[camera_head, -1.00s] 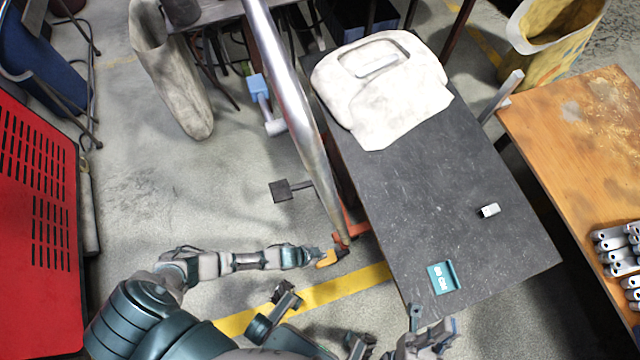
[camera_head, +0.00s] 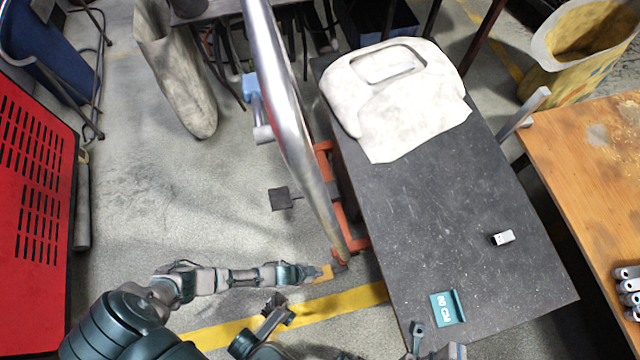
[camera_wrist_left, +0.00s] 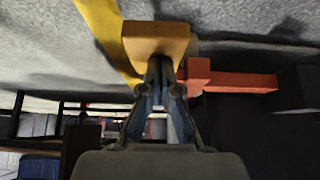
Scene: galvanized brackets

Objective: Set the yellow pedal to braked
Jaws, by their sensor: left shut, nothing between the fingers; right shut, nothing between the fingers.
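The yellow pedal (camera_head: 323,273) sits low at the near end of the orange-red frame under the dark table, just above the floor. It shows as a yellow block in the left wrist view (camera_wrist_left: 157,40). My left gripper (camera_head: 312,273) is at the pedal, its fingers shut and empty. In the left wrist view the fingertips (camera_wrist_left: 160,65) lie right at the block's lower edge; I cannot tell whether they touch it. My right gripper (camera_head: 418,336) is shut at the bottom edge, partly cut off, near the table's front corner.
The dark table (camera_head: 430,220) carries a white cover, a small white block (camera_head: 502,238) and a teal holder (camera_head: 446,308). A shiny metal tube (camera_head: 285,110) rises beside it. Open floor lies left.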

